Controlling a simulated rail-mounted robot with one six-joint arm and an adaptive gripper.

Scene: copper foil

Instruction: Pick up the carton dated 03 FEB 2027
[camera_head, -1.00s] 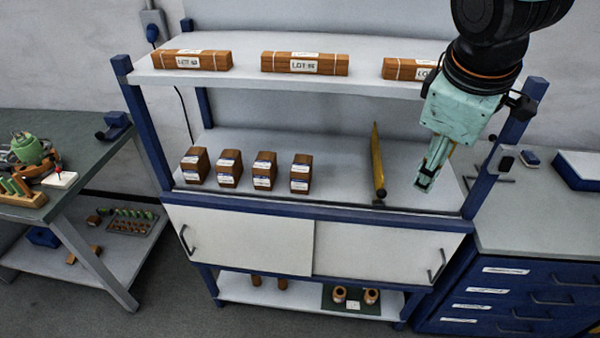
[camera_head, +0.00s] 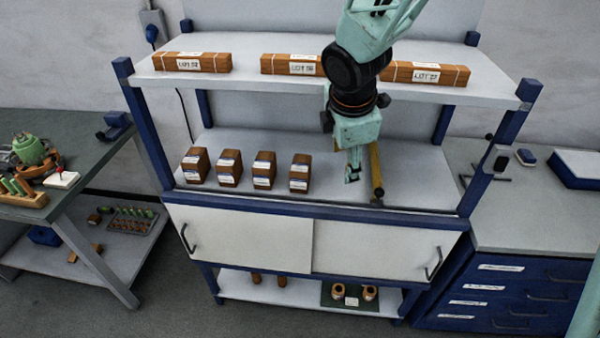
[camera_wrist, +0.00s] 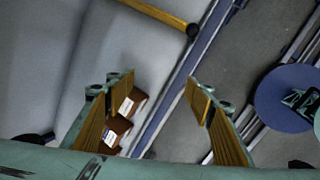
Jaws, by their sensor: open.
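Several brown cartons with white and blue labels stand in a row on the middle shelf in the head view: the far left one (camera_head: 195,165), the second (camera_head: 229,168), the third (camera_head: 264,170) and the right one (camera_head: 300,173). Their dates are too small to read. My gripper (camera_head: 352,172) is open and empty, to the right of the row and apart from it. In the wrist view my gripper (camera_wrist: 165,85) has its fingers wide apart. Two cartons show beside the left finger there, one of them clear (camera_wrist: 131,101), the other partly hidden.
A yellow-handled tool (camera_head: 376,170) lies just right of my gripper; it also shows in the wrist view (camera_wrist: 155,14). The upper shelf (camera_head: 240,84) bears long brown bundles with LOT labels.

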